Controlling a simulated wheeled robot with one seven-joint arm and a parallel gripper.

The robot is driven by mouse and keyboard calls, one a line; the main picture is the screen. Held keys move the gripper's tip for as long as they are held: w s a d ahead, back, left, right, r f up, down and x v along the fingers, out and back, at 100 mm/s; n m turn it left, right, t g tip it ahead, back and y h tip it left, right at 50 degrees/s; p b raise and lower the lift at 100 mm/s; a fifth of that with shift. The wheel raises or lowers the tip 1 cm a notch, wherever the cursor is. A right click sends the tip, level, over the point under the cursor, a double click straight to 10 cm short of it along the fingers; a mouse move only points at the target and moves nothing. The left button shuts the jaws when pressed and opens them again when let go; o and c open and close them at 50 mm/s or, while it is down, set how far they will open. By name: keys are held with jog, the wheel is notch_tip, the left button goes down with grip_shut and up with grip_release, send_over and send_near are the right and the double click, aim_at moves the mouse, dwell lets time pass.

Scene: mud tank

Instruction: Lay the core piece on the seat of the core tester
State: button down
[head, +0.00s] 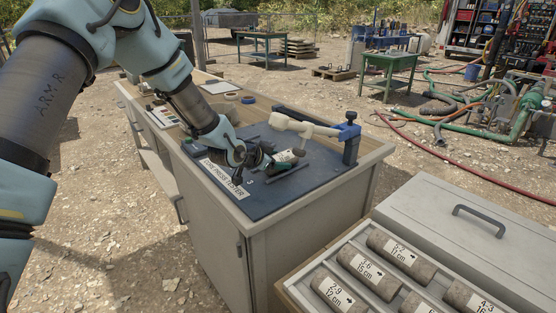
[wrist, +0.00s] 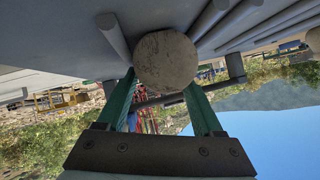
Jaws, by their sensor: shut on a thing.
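The core tester has a dark blue base plate (head: 262,205) with a white label, a blue post (head: 351,143) and a pale arm (head: 303,126). My gripper (head: 283,158) is low over the plate, below the pale arm. In the wrist view its green fingers are shut on the core piece (wrist: 165,62), whose round grey end faces the camera. Grey rods of the seat (wrist: 113,38) show on both sides of the core, which lies between them in the picture. I cannot tell whether it touches them. The head view mostly hides the core.
The tester stands on a grey cabinet bench (head: 200,215). At the front right a core tray (head: 303,296) holds several labelled cores, beside a closed grey case (head: 500,240) with a handle. Tape rolls (head: 248,100) and papers lie at the bench's far end. Green tables (head: 390,70) stand beyond.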

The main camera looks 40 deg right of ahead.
grip_release()
jog(key=shift+f, duration=0.1)
jog(key=shift+a, duration=0.1)
jog(key=shift+a, duration=0.15)
jog(key=b+v, duration=0.2)
jog(key=v, duration=0.8)
jog(key=shift+s+a+r, duration=0.1)
jog(key=shift+r, duration=0.1)
jog(key=w+a+n+t+y, duration=0.25)
jog(key=w+a+n, duration=0.2)
jog(key=a, duration=0.75)
jog(key=w+a+n+t+y, duration=0.1)
jog(key=w+a+n+y, duration=0.3)
jog(key=a, duration=0.7)
jog(key=s+a+n+g+y, duration=0.1)
jog(key=s+a+n, duration=0.2)
jog(key=a, duration=0.5)
jog(key=s+a+n+g+y, duration=0.1)
jog(key=a+n, duration=0.3)
jog(key=a, duration=0.5)
jog(key=s+a+n+g+y, duration=0.2)
jog(key=s+a+n+y, duration=0.1)
jog(key=a, duration=0.5)
jog(key=shift+s+r, duration=0.35)
jog(key=shift+s, duration=0.45)
